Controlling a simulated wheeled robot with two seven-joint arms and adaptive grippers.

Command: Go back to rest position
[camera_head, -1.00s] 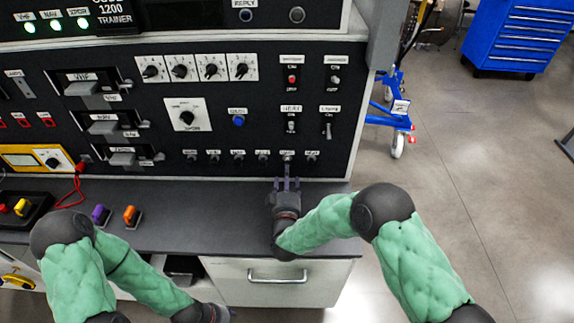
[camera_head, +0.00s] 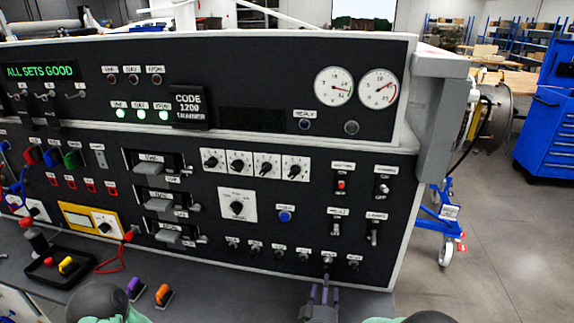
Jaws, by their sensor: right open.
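My right gripper (camera_head: 324,291) is at the bottom edge of the head view, in front of the panel's lower edge. Its fingers point up and are apart, with nothing between them. A row of small toggle switches (camera_head: 279,251) is above it, and I cannot tell how near the fingertips are to them. My left gripper is out of view; only part of my left arm shows at the bottom left.
The black trainer panel (camera_head: 300,225) fills the middle, with knobs, switches and two gauges. A blue cart and blue tool cabinet (camera_head: 550,130) are at the right, with open floor between.

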